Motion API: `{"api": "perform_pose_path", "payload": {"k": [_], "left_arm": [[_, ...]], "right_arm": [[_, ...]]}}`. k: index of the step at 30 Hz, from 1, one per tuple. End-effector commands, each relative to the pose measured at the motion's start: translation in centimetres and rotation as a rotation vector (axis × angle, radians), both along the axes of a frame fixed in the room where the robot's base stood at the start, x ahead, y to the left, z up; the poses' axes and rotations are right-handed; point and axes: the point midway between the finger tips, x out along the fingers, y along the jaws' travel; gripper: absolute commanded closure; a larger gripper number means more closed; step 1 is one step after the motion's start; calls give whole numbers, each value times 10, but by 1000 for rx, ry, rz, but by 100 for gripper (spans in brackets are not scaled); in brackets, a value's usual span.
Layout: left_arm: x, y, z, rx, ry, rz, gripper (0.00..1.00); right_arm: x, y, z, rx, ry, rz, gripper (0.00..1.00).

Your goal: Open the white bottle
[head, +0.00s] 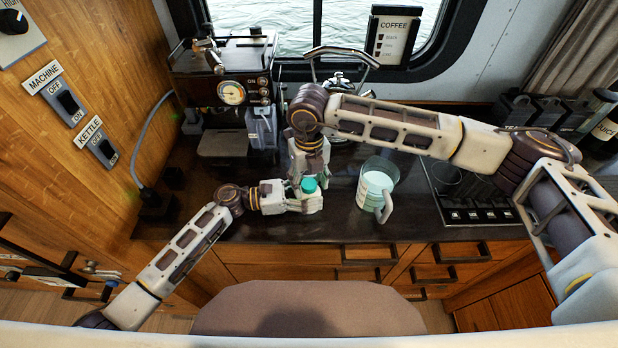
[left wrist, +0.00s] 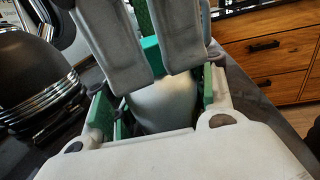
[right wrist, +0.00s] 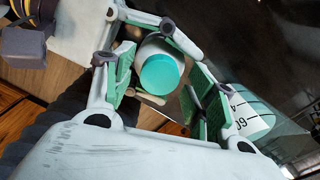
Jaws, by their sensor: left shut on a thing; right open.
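The white bottle with a turquoise cap (head: 309,185) is upright above the front part of the dark counter. My left gripper (head: 300,200) comes in from the left and is shut on the bottle's body. In the left wrist view the white body (left wrist: 165,105) shows between its green pads. My right gripper (head: 311,172) reaches down from above, open, with its fingers around the cap. In the right wrist view the cap (right wrist: 161,74) lies between the spread green pads, with a gap to each side. The bottle's base is hidden.
A measuring jug (head: 375,183) with pale contents and a handle stands just right of the bottle. A coffee machine (head: 225,85) is at back left, a metal kettle (head: 340,75) behind my right arm, and a hob (head: 470,200) to the right. Drawers lie below the front edge.

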Motion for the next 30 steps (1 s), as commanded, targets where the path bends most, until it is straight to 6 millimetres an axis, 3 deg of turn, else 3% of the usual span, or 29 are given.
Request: {"api": "perform_pose_path", "payload": {"k": [4,15,23,30], "left_arm": [[0,0,0,0,0,0,100],[0,0,0,0,0,0,100],[0,0,0,0,0,0,100],[0,0,0,0,0,0,100]], "right_arm": [[0,0,0,0,0,0,46],[0,0,0,0,0,-1,92],[0,0,0,-1,0,59,92],[0,-1,0,-2,0,244,92]]}}
